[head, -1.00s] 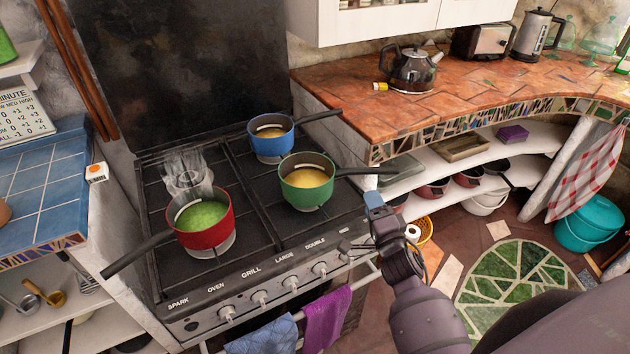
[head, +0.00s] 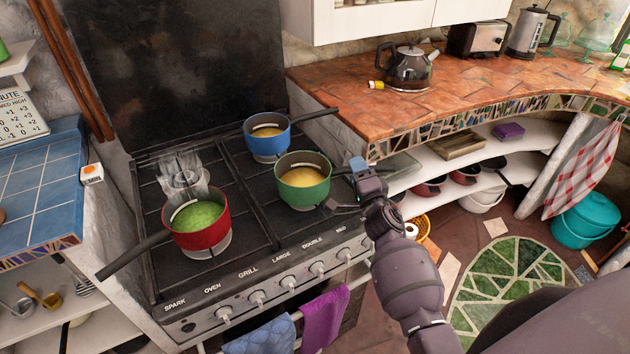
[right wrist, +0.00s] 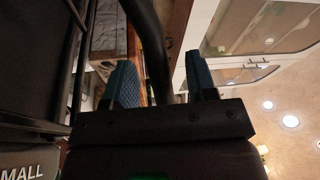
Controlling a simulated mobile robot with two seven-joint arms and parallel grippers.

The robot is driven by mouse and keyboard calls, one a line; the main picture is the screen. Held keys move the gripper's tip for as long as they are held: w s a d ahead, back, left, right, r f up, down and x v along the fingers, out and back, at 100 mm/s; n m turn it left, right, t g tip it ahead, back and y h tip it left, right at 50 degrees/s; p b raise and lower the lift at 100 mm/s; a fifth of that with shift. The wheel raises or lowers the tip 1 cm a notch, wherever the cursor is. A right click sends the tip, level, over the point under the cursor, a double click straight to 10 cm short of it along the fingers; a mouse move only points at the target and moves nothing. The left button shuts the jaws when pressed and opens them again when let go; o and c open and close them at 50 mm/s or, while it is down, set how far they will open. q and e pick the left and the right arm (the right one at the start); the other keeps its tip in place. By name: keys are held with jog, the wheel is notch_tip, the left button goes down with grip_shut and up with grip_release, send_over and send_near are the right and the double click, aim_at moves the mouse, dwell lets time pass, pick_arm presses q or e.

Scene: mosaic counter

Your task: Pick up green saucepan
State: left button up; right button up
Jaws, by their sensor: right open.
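The green saucepan (head: 304,196) sits on the front right burner of the stove, upright, with yellow contents. Its dark handle points right toward my right gripper (head: 345,184) and is partly hidden by it in the head view. In the right wrist view, a dark bar that looks like the handle (right wrist: 149,45) passes between the two blue-padded fingers of my right gripper (right wrist: 160,76). The fingers are open, with a gap on the right side of the bar. My left gripper is not in view.
A blue saucepan (head: 267,141) stands close behind, its handle pointing right. A red saucepan (head: 201,235) with green contents stands front left. The tiled counter (head: 345,99) and shelves lie to the right. Towels (head: 324,318) hang at the oven front.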

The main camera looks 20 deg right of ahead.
jog(key=shift+w+d, duration=0.1)
jog(key=shift+w, duration=0.4)
jog(key=shift+c, duration=0.5)
grip_shut()
jog(key=shift+r, duration=0.15)
